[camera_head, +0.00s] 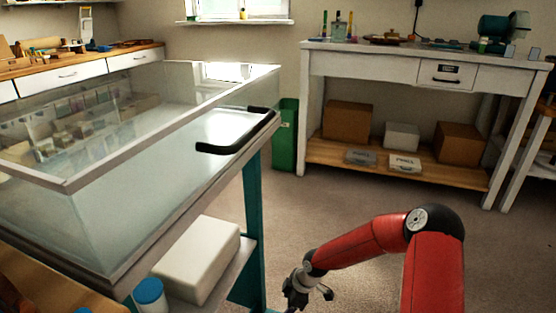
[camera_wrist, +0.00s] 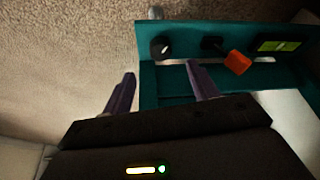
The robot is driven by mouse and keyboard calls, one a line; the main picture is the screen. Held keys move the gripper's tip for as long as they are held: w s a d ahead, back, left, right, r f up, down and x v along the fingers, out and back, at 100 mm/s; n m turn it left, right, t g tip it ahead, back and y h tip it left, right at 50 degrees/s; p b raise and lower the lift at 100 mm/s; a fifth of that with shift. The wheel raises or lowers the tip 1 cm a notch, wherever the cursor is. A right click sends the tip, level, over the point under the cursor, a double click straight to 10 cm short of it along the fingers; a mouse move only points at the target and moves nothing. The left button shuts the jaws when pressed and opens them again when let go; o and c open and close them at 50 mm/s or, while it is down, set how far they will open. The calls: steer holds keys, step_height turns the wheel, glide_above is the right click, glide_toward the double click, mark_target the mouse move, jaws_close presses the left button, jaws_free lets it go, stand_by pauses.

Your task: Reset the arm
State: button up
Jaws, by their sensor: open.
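My red arm reaches in from the lower right of the head view, bent at a dark elbow. My gripper (camera_head: 312,289) hangs low, just right of the glass tank's stand. In the wrist view my gripper (camera_wrist: 162,88) has its two dark fingers spread apart with nothing between them. Carpet and part of a teal frame (camera_wrist: 175,88) lie beyond the fingers. The right finger overlaps the teal frame in the picture; I cannot tell whether they touch.
The glass tank (camera_head: 140,215) with a black handle (camera_head: 235,146) fills the left. A white box (camera_head: 200,258) and a blue-lidded jar (camera_head: 149,295) sit below it. A white workbench (camera_head: 400,68) stands at the back right. Carpet (camera_head: 350,215) is clear between.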

steer(key=s+d+r+m+t+h+p, duration=0.1)
steer(key=s+d+r+m+h, duration=0.2)
steer(key=r, duration=0.6)
steer(key=s+d+r+m+h+p, duration=0.15)
steer(key=d+r, duration=0.25)
steer(key=r, duration=0.6)
steer(key=s+d+r+m+t+h, duration=0.1)
steer(key=s+d+r+m, duration=0.25)
steer(key=r, duration=0.55)
steer(key=s+d+r+m+t+y+p, duration=0.1)
steer(key=s+r+m+t+p, duration=0.1)
steer(key=s+r+m, duration=0.6)
steer(key=s+r+t, duration=0.1)
steer(key=s+r, duration=0.6)
steer(key=s, duration=0.3)
steer(key=shift+s+m, duration=0.15)
steer(key=shift+m, duration=0.25)
steer(key=shift+a, duration=0.1)
